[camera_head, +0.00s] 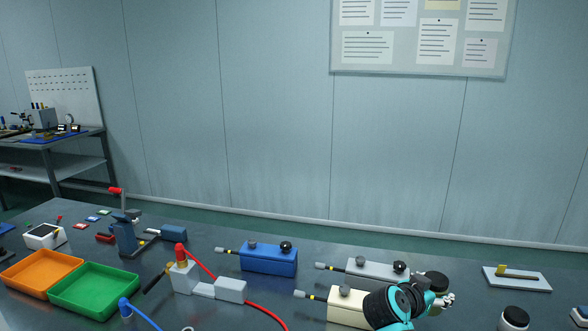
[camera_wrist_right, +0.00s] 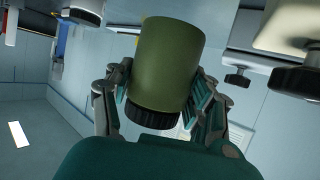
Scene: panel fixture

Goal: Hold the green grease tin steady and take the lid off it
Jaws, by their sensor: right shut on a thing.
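The green grease tin (camera_wrist_right: 165,62) is between the fingers of my right gripper (camera_wrist_right: 160,100), which is shut on its body. Its black ribbed lid (camera_wrist_right: 152,118) is on the tin's end; this wrist view appears upside down. In the head view my right gripper (camera_head: 443,300) is at the lower right, beside the grey box. The dark round lid (camera_head: 436,280) shows just behind it, and the tin's body is mostly hidden by my arm. My left gripper is in neither view.
A blue box (camera_head: 268,260), a grey box (camera_head: 376,274) and a cream box (camera_head: 348,308) stand left of my right gripper. A white jar with a black lid (camera_head: 514,318) is to its right. Orange (camera_head: 40,254) and green (camera_head: 95,268) trays lie at the left.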

